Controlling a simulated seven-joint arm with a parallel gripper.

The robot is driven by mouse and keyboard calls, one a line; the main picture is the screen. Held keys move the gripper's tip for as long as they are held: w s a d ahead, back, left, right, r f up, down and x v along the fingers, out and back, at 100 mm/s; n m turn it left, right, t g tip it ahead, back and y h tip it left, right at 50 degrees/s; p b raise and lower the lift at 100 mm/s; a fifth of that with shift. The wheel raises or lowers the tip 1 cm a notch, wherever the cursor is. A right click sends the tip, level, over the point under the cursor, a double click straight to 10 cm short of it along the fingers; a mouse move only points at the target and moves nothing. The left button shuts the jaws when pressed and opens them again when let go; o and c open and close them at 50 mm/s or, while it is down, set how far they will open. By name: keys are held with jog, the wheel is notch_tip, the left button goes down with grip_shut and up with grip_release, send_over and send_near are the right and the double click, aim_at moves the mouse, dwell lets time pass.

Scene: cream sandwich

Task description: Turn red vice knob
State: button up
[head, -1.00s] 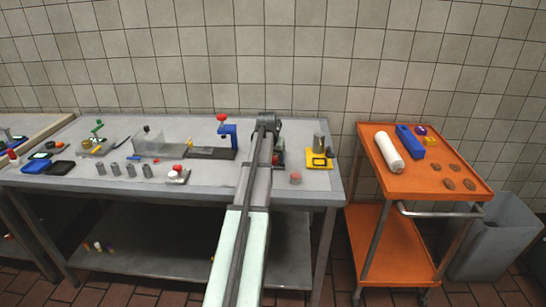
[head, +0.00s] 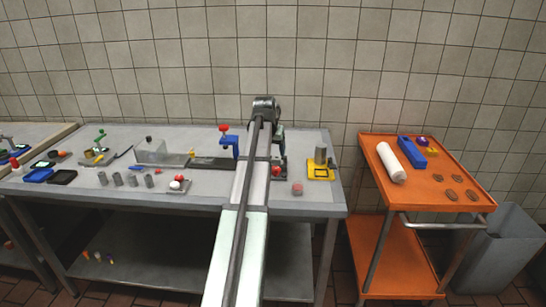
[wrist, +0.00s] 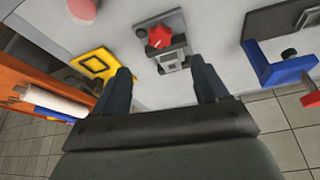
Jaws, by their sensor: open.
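A red star-shaped knob (wrist: 158,37) sits on a small grey metal fixture (wrist: 172,60) on the bench. In the head view the red knob (head: 277,170) shows partly beside my arm. A second red knob (wrist: 310,98) tops a blue clamp-like frame (wrist: 268,70), seen also in the head view (head: 229,145). I cannot tell which of the two is the vice. My gripper (wrist: 162,76) is open and empty, its fingers apart on either side of the fixture's near end in the picture.
A reddish puck (head: 297,188) lies in front. A dark rail (head: 212,163) runs to the blue frame. An orange cart (head: 445,170) stands to the right of the bench.

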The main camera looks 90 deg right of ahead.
jog(key=shift+v, duration=1.15)
jog(key=y, duration=0.5)
send_over(275, 169)
jog(key=shift+t, duration=0.4)
notch_tip(275, 169, down, 13)
jog(key=shift+r, duration=0.1)
